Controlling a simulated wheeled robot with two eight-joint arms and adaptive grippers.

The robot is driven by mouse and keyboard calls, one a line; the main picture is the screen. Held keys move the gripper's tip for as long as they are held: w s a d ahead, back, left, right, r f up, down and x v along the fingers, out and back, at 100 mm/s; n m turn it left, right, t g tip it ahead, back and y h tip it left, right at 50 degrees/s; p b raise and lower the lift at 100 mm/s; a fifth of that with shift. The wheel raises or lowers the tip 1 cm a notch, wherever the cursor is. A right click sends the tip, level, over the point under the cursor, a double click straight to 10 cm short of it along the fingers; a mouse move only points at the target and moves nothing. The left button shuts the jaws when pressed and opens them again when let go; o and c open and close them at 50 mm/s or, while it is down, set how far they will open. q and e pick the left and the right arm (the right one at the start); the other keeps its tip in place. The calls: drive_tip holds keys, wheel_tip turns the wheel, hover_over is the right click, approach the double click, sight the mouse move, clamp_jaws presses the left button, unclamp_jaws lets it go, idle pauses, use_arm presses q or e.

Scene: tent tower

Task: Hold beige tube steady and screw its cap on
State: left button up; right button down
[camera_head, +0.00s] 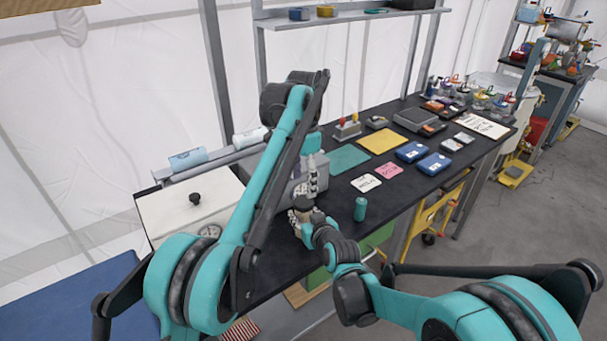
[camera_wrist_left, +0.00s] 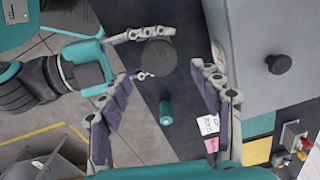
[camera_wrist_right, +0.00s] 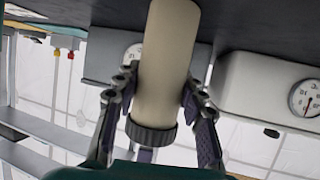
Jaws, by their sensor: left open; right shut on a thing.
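The beige tube (camera_wrist_right: 167,65) is held between the fingers of my right gripper (camera_wrist_right: 155,105). A dark ridged cap (camera_wrist_right: 150,133) sits on one end; I cannot tell how tightly. In the left wrist view the cap (camera_wrist_left: 160,55) shows end-on as a dark disc, with the right gripper's pale fingers beside it. My left gripper (camera_wrist_left: 165,115) is open and empty, its fingers spread, with the cap beyond them and apart. In the head view my left gripper (camera_head: 309,183) is just above my right gripper (camera_head: 303,220), and the tube is mostly hidden.
A teal cylinder (camera_head: 360,208) stands on the dark workbench (camera_head: 325,218) near its front edge. Cards, blue boxes (camera_head: 433,163) and a yellow mat (camera_head: 379,141) lie farther right. A pale box (camera_head: 180,215) with a knob and dial stands at the left.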

use_arm(q)
drive_tip(key=n, duration=0.7)
drive_tip(key=shift+r+n, duration=0.2)
drive_tip(key=shift+n, duration=0.1)
drive_tip(key=n, duration=0.4)
drive_tip(key=shift+r, duration=0.15)
drive_tip(key=n, duration=0.5)
drive_tip(key=shift+r, duration=0.1)
drive_tip(key=n, duration=0.5)
drive_tip(key=shift+r, duration=0.15)
drive_tip(key=n, duration=0.4)
drive_tip(key=shift+r, duration=0.1)
drive_tip(key=n, duration=0.4)
drive_tip(key=shift+r, duration=0.15)
drive_tip(key=n, duration=0.4)
